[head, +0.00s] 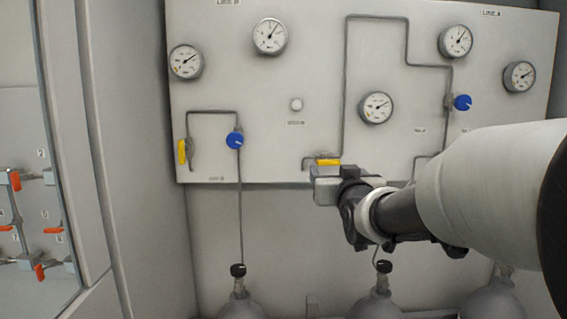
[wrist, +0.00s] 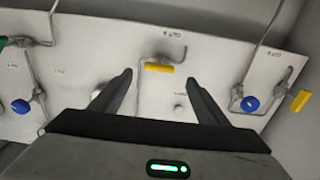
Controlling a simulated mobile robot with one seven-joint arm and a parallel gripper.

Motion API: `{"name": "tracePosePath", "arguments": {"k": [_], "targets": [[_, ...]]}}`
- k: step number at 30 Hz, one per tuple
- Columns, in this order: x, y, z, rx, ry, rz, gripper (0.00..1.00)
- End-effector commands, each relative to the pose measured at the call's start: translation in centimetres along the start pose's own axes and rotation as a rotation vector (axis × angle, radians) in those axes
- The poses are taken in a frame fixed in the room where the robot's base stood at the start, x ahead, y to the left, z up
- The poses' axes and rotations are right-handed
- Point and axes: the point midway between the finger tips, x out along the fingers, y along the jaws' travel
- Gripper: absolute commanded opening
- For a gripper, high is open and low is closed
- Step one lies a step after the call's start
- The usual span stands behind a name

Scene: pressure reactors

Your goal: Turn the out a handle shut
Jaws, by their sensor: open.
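The out A handle, a yellow lever (head: 328,162), lies about horizontal at the lower edge of the panel, on a grey pipe. My gripper (wrist: 159,77) is open and empty, one finger on each side of the lever's line of sight. I see no contact. In the head view my gripper (head: 325,186) is just below the lever, its fingers mostly hidden by its own body.
The panel (head: 300,60) carries several gauges, a white button (head: 296,104), and blue knobs at left (head: 236,140) and right (head: 462,102). Another yellow lever (head: 182,151) stands vertical at far left. Gas cylinders (head: 240,306) stand below. An orange-handled valve cabinet (head: 30,210) is at left.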

Motion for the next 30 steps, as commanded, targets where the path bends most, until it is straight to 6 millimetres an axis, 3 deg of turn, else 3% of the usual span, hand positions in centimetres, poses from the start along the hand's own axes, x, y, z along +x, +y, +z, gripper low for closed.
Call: {"name": "tracePosePath", "arguments": {"k": [3,9,15,23,30], "targets": [[2.7,0.0,-0.1,0.000,-0.001,0.000,0.69],[5.8,0.0,-0.1,0.000,0.000,0.000,0.69],[7.1,0.0,0.0,0.000,0.000,0.000,0.69],[7.2,0.0,0.0,0.000,0.000,0.000,0.69],[7.2,0.0,0.0,0.000,0.000,0.000,0.32]]}}
